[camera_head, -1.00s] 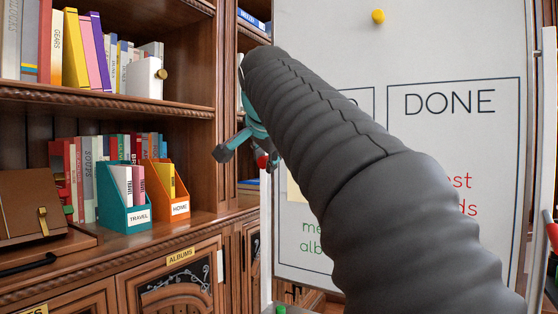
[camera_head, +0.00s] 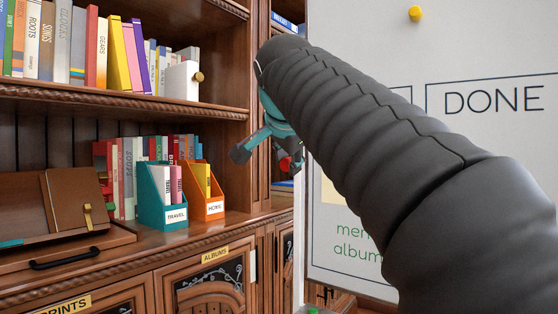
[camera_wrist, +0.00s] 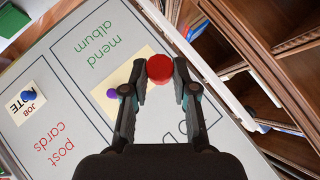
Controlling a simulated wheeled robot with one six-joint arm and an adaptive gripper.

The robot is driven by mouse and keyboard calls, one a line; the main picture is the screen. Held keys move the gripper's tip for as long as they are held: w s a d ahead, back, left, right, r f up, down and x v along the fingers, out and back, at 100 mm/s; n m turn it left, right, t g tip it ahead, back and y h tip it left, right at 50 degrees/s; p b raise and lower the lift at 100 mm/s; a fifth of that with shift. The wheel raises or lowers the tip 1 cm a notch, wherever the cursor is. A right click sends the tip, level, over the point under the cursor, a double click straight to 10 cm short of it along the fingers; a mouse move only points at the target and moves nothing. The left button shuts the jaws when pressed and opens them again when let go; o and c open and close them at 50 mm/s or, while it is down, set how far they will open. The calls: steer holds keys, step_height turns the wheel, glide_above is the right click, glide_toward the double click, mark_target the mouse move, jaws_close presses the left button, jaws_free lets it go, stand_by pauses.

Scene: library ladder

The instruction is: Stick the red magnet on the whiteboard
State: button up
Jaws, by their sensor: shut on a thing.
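The red magnet (camera_wrist: 160,68) is a round red disc held between the fingertips of my gripper (camera_wrist: 161,84) in the wrist view. In the head view the red magnet (camera_head: 284,163) shows small at the tip of my gripper (camera_head: 283,157), which is partly hidden behind my dark arm. The whiteboard (camera_head: 370,55) stands upright on the right, with a "DONE" box and green writing; my arm covers much of it. In the wrist view the whiteboard (camera_wrist: 75,95) lies beyond the gripper, and the magnet appears over its edge area. I cannot tell the gap between them.
A yellow magnet (camera_head: 415,13) is high on the board. A purple magnet (camera_wrist: 112,93) is on a yellow note, and a blue one (camera_wrist: 28,95) is on another note. A wooden bookcase (camera_head: 225,110) with books and file holders fills the left, close beside my gripper.

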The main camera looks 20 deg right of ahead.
steer(key=shift+s+a, duration=0.65)
steer(key=shift+a, duration=0.2)
